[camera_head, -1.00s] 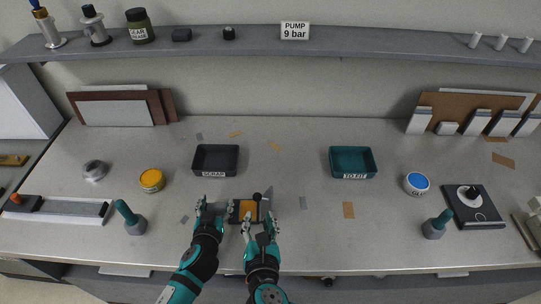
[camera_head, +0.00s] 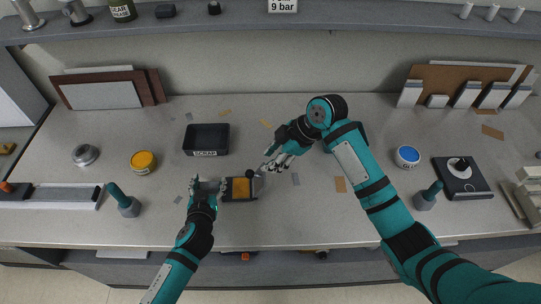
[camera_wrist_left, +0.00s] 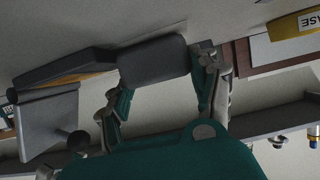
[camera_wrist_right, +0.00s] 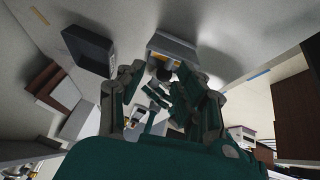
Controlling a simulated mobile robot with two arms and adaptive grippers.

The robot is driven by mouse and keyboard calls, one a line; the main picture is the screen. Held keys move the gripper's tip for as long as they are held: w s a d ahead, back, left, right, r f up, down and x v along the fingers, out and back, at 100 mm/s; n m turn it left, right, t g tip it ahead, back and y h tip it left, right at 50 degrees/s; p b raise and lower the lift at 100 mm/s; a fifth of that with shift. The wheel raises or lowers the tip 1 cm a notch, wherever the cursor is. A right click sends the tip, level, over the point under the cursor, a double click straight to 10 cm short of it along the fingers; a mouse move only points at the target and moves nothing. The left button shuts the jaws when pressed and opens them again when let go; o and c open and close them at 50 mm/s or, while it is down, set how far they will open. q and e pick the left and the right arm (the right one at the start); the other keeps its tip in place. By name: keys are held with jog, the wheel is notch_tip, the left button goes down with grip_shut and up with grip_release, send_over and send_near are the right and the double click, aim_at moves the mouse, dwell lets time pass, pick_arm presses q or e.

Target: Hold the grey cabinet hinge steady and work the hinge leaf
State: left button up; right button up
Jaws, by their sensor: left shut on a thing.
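The grey cabinet hinge (camera_head: 240,188), with an orange-yellow patch and a dark round knob (camera_head: 250,173), lies on the bench. My left gripper (camera_head: 208,185) is shut on its dark grey left end, which shows between the fingers in the left wrist view (camera_wrist_left: 152,61). In that view the grey leaf (camera_wrist_left: 48,112) stands out at an angle, with the knob near its edge. My right gripper (camera_head: 269,164) is open, just right of and behind the knob. In the right wrist view the hinge (camera_wrist_right: 172,46) lies beyond the spread fingers; I see no contact.
A dark SCRAP bin (camera_head: 206,153) stands behind the hinge. A yellow tin (camera_head: 143,162) and a teal-handled tool (camera_head: 124,201) stand to the left. My right arm crosses the bench and covers the TO-FIT bin. A blue-topped tin (camera_head: 407,156) stands right.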

aim_at(249, 172)
pick_arm(q)
jog(key=shift+s+f, duration=0.1)
jog(key=shift+f, duration=0.1)
pick_arm(e)
jog(key=shift+m+g+y, duration=0.3)
jog(key=shift+g+y, duration=0.3)
jog(key=a+f, duration=0.2)
jog(key=s+a+f, duration=0.1)
jog(key=a+f, duration=0.1)
jog(key=a, duration=0.1)
jog(key=shift+a+f, duration=0.15)
jog(key=shift+f, duration=0.2)
jog(key=shift+c, duration=0.4)
jog(key=c, duration=0.5)
jog(key=shift+a, duration=0.85)
jog(key=shift+c, duration=0.2)
jog(key=o, duration=0.9)
jog(key=shift+f, duration=0.1)
jog(key=shift+o, duration=0.2)
jog(key=shift+d, duration=0.1)
